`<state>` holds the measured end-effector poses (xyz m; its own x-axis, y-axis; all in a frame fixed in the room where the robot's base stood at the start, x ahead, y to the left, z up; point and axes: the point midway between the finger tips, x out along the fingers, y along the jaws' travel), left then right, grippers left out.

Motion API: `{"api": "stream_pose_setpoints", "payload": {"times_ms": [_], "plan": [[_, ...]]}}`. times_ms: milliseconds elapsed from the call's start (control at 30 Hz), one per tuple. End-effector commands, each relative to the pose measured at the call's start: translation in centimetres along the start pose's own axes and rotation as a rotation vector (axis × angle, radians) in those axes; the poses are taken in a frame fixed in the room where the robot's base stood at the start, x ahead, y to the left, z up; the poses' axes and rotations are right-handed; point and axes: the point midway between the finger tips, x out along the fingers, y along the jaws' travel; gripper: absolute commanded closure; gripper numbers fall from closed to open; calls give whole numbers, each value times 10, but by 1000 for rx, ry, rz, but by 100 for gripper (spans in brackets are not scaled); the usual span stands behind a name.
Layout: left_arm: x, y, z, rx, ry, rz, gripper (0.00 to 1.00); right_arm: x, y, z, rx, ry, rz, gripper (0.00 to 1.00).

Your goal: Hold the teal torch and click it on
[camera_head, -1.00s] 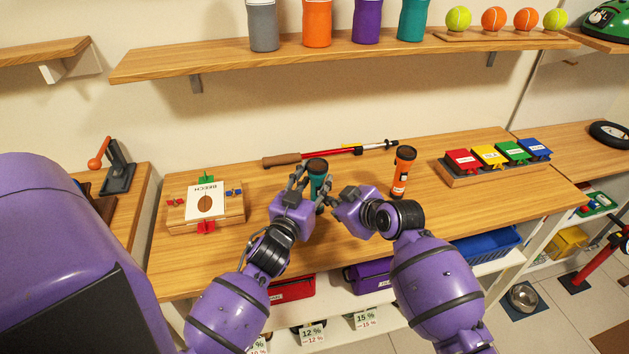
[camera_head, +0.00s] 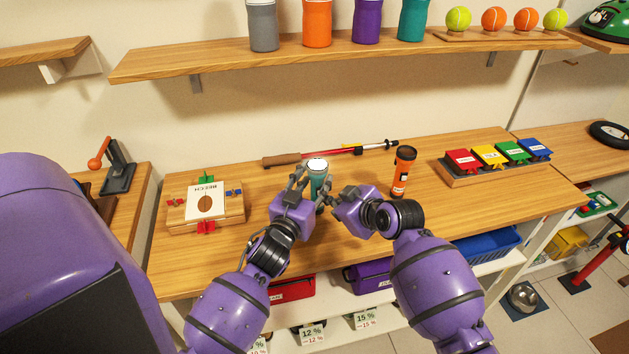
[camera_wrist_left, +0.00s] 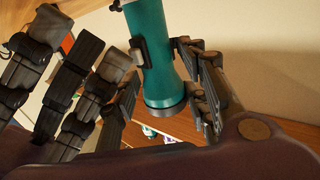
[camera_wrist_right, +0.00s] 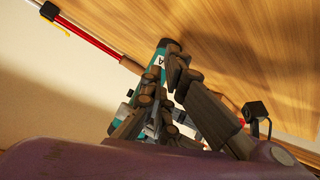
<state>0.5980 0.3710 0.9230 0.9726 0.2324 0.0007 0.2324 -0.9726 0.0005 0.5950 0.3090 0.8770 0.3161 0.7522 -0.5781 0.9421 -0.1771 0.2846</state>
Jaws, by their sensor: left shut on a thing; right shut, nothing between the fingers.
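The teal torch (camera_head: 319,184) stands upright above the bench, and its top lens looks bright white, as if lit. My left gripper (camera_head: 309,184) is shut on the torch from the left. In the left wrist view the torch's teal body (camera_wrist_left: 151,50) runs between the fingers, with a dark clip-like part on its side. My right gripper (camera_head: 328,201) is shut and empty, its fingertips close against the torch's right side. In the right wrist view the torch (camera_wrist_right: 154,68) is partly hidden behind those fingers; I cannot tell whether they touch it.
An orange torch (camera_head: 403,172) stands to the right. A red pole with a brown grip (camera_head: 281,160) lies behind. A wooden board with clips (camera_head: 182,214) is at left; coloured boxes on a wooden rack (camera_head: 480,178) are at right. A shelf (camera_head: 225,67) with bottles and balls hangs above.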

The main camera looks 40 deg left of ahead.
Motion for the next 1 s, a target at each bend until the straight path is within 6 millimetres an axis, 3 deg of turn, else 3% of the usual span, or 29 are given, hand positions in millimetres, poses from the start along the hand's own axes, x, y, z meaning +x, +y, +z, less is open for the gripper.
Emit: {"api": "stream_pose_setpoints", "payload": {"times_ms": [533,1000], "plan": [[0,0,0,0,-1,0,89,-11,-6,7,1,-2,0,100],[0,0,0,0,-1,0,89,-47,-25,26,1,-1,0,100]]}}
